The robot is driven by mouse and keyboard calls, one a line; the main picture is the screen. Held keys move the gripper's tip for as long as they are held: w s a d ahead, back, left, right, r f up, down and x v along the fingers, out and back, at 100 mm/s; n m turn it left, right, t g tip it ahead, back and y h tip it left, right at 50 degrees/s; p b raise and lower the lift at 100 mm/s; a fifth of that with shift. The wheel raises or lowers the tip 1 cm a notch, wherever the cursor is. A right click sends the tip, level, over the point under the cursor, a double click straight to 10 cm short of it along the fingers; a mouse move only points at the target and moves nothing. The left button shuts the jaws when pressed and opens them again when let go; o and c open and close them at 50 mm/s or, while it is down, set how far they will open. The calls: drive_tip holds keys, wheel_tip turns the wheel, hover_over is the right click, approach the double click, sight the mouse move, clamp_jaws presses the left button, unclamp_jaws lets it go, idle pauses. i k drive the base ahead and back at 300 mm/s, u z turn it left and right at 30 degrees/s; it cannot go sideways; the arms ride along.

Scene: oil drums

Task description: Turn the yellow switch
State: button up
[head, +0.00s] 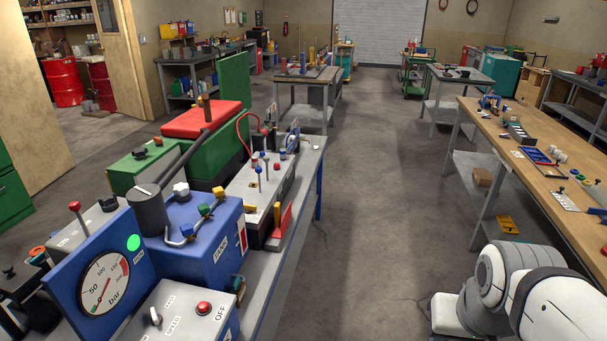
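I cannot tell which yellow part is the switch. My white arm shows at the lower right, but my gripper is outside the picture.
A pressure gauge (104,283) and a panel with a red OFF button (204,308) stand at the front left. The left bench (300,180) is crowded. A wooden-topped bench (470,112) runs along the right. The grey floor aisle (370,180) between them is clear.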

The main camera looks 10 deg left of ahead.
sight(248, 209)
drive_tip(key=u, duration=0.1)
drive_tip(key=i, duration=1.5)
drive_tip(key=u, duration=0.75)
drive_tip(key=i, duration=0.3)
drive_tip(key=u, duration=0.35)
drive_tip(key=k, duration=0.75)
drive_tip(key=u, duration=0.2)
drive_tip(key=i, duration=0.8)
drive_tip(key=z, duration=0.1)
